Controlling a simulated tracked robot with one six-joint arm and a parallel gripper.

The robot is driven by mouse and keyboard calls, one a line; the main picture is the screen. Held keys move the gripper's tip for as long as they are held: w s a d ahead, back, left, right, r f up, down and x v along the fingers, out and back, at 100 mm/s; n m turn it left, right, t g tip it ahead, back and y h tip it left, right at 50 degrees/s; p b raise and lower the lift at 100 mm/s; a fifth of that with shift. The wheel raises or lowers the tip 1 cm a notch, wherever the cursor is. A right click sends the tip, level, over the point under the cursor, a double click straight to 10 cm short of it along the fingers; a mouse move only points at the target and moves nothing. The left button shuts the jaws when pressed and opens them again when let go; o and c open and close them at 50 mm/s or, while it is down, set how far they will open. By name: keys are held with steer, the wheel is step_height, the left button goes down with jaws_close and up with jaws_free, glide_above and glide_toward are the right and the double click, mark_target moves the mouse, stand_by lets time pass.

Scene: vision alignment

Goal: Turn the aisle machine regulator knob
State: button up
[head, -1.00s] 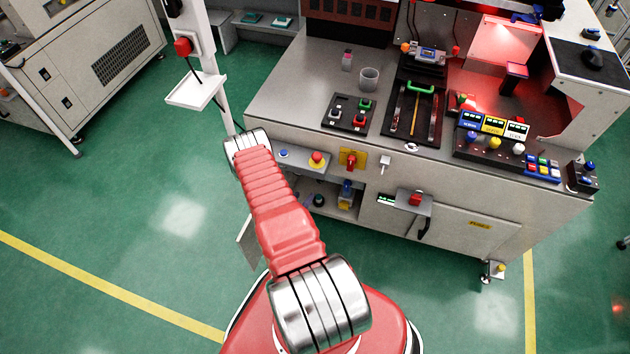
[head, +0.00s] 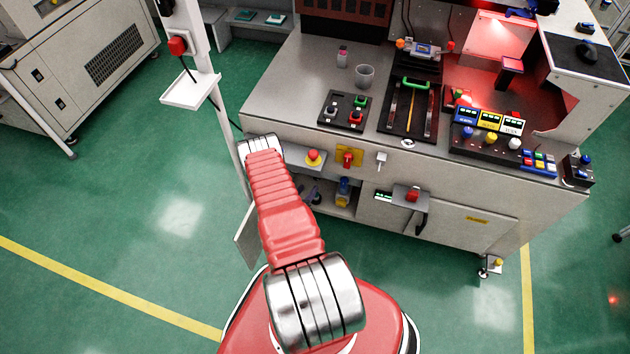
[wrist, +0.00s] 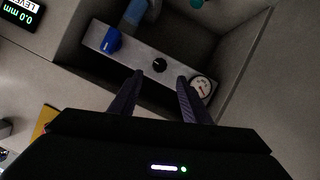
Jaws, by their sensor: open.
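In the wrist view a small round black knob (wrist: 159,65) sits on a light grey panel (wrist: 136,54) inside a recess. A blue knob (wrist: 111,41) is to its left and a round white gauge (wrist: 200,87) to its right. The frames do not label which is the regulator knob. My gripper (wrist: 160,76) is open, its two dark fingers pointing at the panel. The black knob appears between and just beyond the fingertips; contact cannot be told.
Recess walls close in around the panel, with a slanted edge (wrist: 236,62) at right. A display (wrist: 20,10) is at upper left in the wrist view. A white post (head: 213,100) stands left.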

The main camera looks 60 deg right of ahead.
mark_target(316, 179)
steer(key=x, duration=0.9)
steer(key=shift+c, duration=0.6)
steer(key=c, duration=0.9)
